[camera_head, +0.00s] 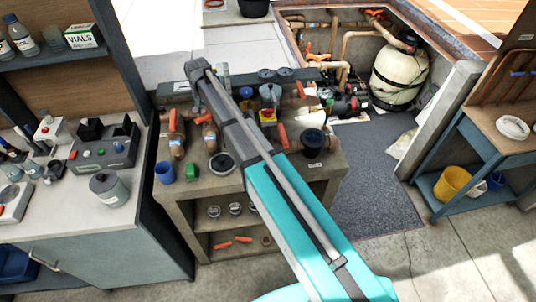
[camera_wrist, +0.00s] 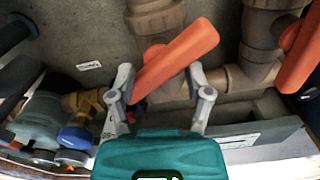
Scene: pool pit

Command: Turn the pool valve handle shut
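In the wrist view, an orange valve handle (camera_wrist: 178,58) lies diagonally on a brown pipe valve (camera_wrist: 155,18), from lower left to upper right. My gripper (camera_wrist: 162,90) is open, with its two grey fingers spread apart. The lower end of the handle shows between the fingers; I cannot tell whether either finger touches it. A second orange handle (camera_wrist: 301,55) is at the right edge, outside the fingers. In the head view, my arm reaches over the bench, and the gripper is not clearly visible. I cannot match the handle to one there.
The bench (camera_head: 330,165) carries several pipe valves with orange handles, a blue cup (camera_head: 165,172) and a green block (camera_head: 192,172). In the wrist view, a brass fitting with a blue cap (camera_wrist: 76,139) is left of my gripper. A tank (camera_head: 398,75) stands in the pit behind.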

